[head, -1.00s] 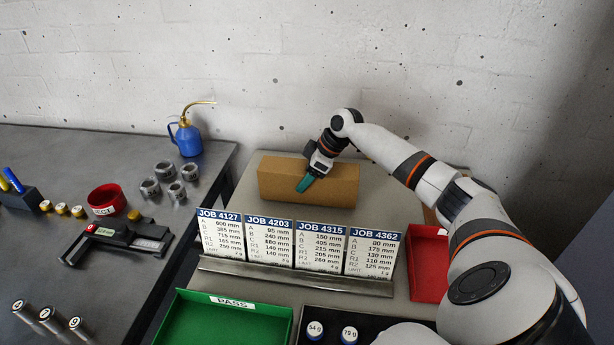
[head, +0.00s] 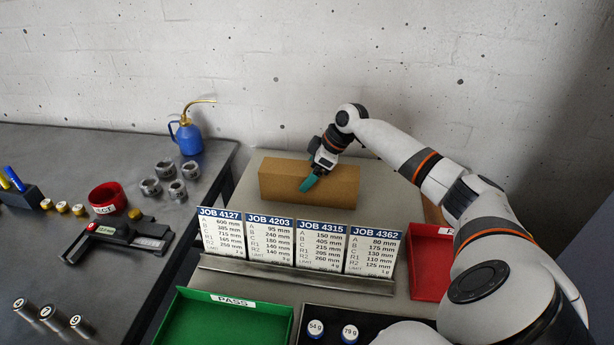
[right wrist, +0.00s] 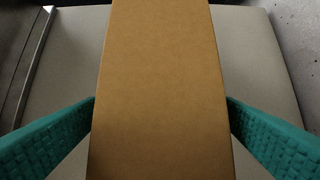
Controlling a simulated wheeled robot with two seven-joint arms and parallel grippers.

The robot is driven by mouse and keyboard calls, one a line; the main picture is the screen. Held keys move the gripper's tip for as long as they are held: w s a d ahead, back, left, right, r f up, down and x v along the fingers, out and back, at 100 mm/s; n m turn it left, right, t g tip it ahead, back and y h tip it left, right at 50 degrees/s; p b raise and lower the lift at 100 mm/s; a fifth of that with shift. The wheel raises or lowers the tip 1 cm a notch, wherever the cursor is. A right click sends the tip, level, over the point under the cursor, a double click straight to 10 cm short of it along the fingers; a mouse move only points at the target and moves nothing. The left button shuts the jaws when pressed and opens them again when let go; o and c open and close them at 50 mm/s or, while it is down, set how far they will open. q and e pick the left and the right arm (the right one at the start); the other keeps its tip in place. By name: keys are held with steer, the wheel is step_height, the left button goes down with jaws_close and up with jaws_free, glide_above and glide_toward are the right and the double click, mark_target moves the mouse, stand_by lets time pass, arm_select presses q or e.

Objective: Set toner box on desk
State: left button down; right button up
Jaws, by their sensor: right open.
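A long brown cardboard box, the toner box (head: 285,182), lies on the grey desk (head: 385,205) behind the row of job cards. In the right wrist view the box (right wrist: 162,85) runs up the middle of the picture. My right gripper (head: 309,183) is at the box, with one teal finger showing in front of its near face. In the right wrist view its two teal fingers (right wrist: 160,130) are on either side of the box, open, with a narrow gap at each side. The far finger is hidden by the box in the head view. My left gripper is not in view.
Job cards (head: 295,243) stand in a rack just in front of the box. A green PASS tray (head: 225,318), a red tray (head: 428,270) and a dark weight holder (head: 380,325) are nearer. A dark bench (head: 120,165) with tools is at left.

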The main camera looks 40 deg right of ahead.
steer(key=v, duration=1)
steer(key=shift+r, duration=0.1)
